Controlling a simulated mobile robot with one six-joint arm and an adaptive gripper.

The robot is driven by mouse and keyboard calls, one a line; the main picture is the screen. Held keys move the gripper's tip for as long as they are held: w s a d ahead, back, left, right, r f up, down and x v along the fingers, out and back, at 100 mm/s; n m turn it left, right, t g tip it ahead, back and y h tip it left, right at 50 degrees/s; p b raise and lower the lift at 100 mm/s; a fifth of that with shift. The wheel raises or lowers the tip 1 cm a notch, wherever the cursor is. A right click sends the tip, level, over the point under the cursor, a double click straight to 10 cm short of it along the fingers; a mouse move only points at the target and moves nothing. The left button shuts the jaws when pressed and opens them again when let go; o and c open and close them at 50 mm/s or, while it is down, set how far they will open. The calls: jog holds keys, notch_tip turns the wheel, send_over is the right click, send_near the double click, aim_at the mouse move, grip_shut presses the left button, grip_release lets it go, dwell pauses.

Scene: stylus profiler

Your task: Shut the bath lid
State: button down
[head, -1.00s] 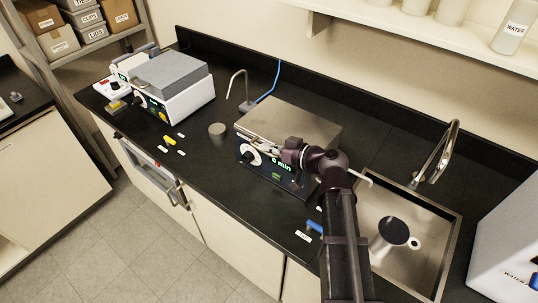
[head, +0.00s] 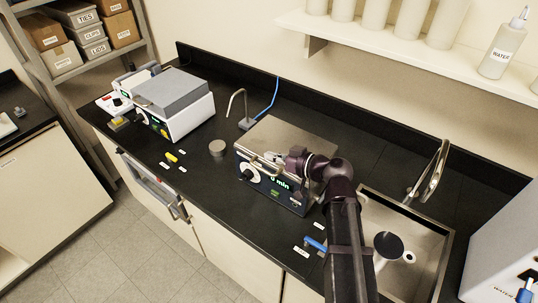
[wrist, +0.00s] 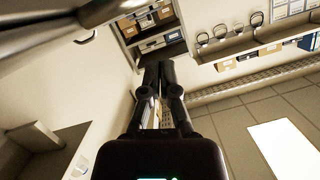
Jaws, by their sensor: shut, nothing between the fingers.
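My gripper (head: 270,157) is shut and empty at the lid's front edge; my wrist hides the right front part of the lid. Whether the fingers touch the lid is unclear. In the wrist view the closed fingers (wrist: 162,70) point toward shelves, with a blurred pale surface at upper left.
A white instrument with a grey top (head: 173,95) stands at the left. A steel sink (head: 420,255) with a tap (head: 430,175) lies to the right. A shelf with bottles overhangs behind.

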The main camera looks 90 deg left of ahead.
jog(key=p+v, duration=0.1)
jog(key=v, duration=0.8)
jog(key=shift+p, duration=0.35)
jog(key=shift+s+f, duration=0.15)
jog(key=shift+s, duration=0.05)
